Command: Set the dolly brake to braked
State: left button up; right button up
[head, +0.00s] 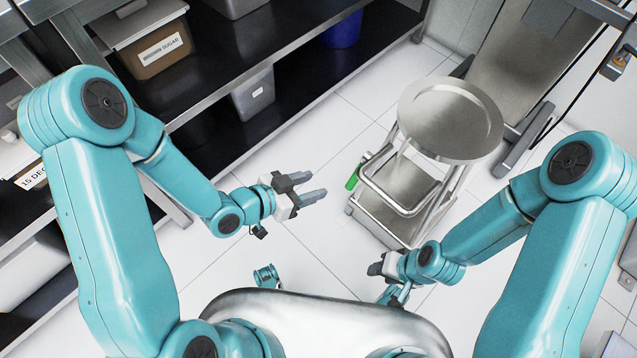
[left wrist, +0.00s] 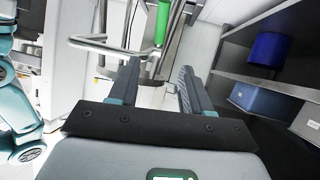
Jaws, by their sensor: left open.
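The dolly (head: 400,212) is a low steel cart with a tubular frame on the tiled floor, right of centre in the head view. A green grip (head: 352,182), which looks like the brake lever, is at its left side. It also shows upright at the top of the left wrist view (left wrist: 162,22). My left gripper (head: 319,183) is open and empty, a short gap to the left of the green grip. In the left wrist view its jaws (left wrist: 159,68) point toward the dolly frame. My right gripper (head: 376,268) is near the dolly's front; its jaws are unclear.
A round steel disc (head: 452,112) stands above the dolly and hides part of it. A dark shelf rack (head: 270,75) with a brown sugar bin (head: 158,48) and a blue container (head: 343,30) runs along the left. The tiled floor between rack and dolly is clear.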

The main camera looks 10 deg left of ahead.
pick_arm(q)
jog(key=w+d+r+m+t+h, duration=0.1)
jog(key=w+r+m+h, duration=0.2)
jog(key=n+t+p, duration=0.3)
jog(key=n+p, duration=0.1)
jog(key=p, duration=0.1)
send_near(350, 184)
jog(key=b+x, duration=0.2)
jog(key=x, duration=0.9)
jog(key=shift+w, duration=0.15)
jog(key=shift+c, duration=0.4)
grip_shut()
